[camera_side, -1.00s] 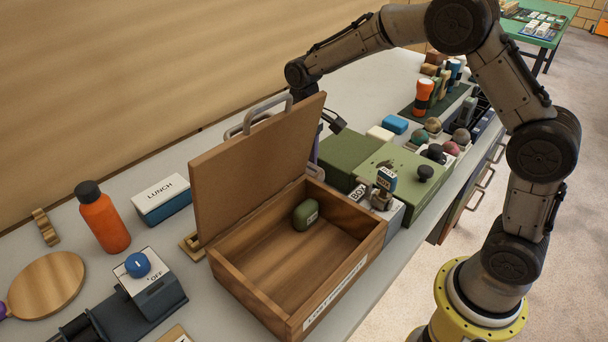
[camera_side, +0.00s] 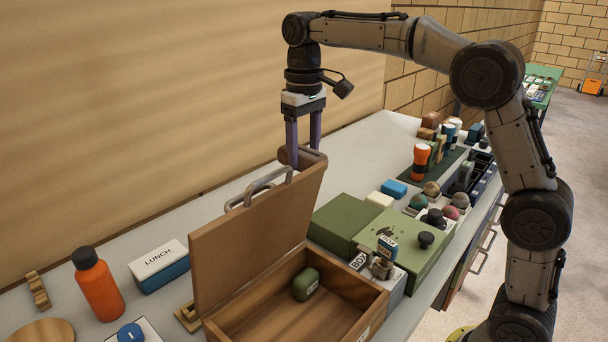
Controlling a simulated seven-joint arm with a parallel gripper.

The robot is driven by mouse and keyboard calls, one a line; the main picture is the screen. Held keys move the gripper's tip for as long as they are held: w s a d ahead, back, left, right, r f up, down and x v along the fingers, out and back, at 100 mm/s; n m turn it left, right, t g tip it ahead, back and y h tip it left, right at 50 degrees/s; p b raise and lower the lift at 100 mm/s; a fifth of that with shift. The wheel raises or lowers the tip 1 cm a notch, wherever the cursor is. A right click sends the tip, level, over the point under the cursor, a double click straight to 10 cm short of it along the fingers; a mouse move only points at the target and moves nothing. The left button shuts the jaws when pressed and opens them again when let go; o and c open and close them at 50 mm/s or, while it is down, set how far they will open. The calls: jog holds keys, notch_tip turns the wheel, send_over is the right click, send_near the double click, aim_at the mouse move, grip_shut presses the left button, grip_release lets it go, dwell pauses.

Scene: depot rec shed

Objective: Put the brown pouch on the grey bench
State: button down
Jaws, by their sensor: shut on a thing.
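My gripper (camera_side: 304,145) points down over the far side of the work, its two purple fingers shut on a brown thing that looks like the brown pouch (camera_side: 287,156). The pouch shows just above the raised lid's upper right corner, so part of it may be hidden. It appears to be held up; I cannot tell its exact gap to the lid or to the surface below. The grey bench (camera_side: 378,152) runs along the wall, with bare surface behind the green case.
A wooden box (camera_side: 375,306) with its lid (camera_side: 250,235) raised stands in front, holding a green item (camera_side: 305,284). A green case (camera_side: 345,222) stands right of the lid. A lunch box (camera_side: 160,266) and orange bottle (camera_side: 98,287) are left.

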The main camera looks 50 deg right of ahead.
aim_at(304, 150)
jog(key=shift+r, duration=1.9)
jog(key=f, duration=0.1)
jog(key=w+f, duration=0.1)
jog(key=shift+a+f+m, duration=0.25)
jog(key=shift+f+m, duration=0.05)
jog(key=shift+f, duration=0.05)
jog(key=s+a+f+n, duration=0.1)
jog(key=a+n, duration=0.1)
jog(key=a, duration=1.5)
jog(key=s+a+f+n, duration=0.1)
jog(key=a+f, duration=0.1)
jog(key=a, duration=1.4)
jog(key=s+a, duration=0.5)
jog(key=s, duration=0.2)
jog(key=s+d+f, duration=0.1)
jog(key=s+f, duration=0.2)
jog(key=f, duration=0.2)
jog(key=s+d+f+m, duration=0.1)
jog(key=s+f, duration=0.2)
jog(key=f, duration=0.3)
jog(key=s+d+f+m, duration=0.1)
jog(key=s+f, duration=0.2)
jog(key=f, duration=0.2)
jog(key=shift+s+f, duration=0.1)
jog(key=shift+f, duration=2.9)
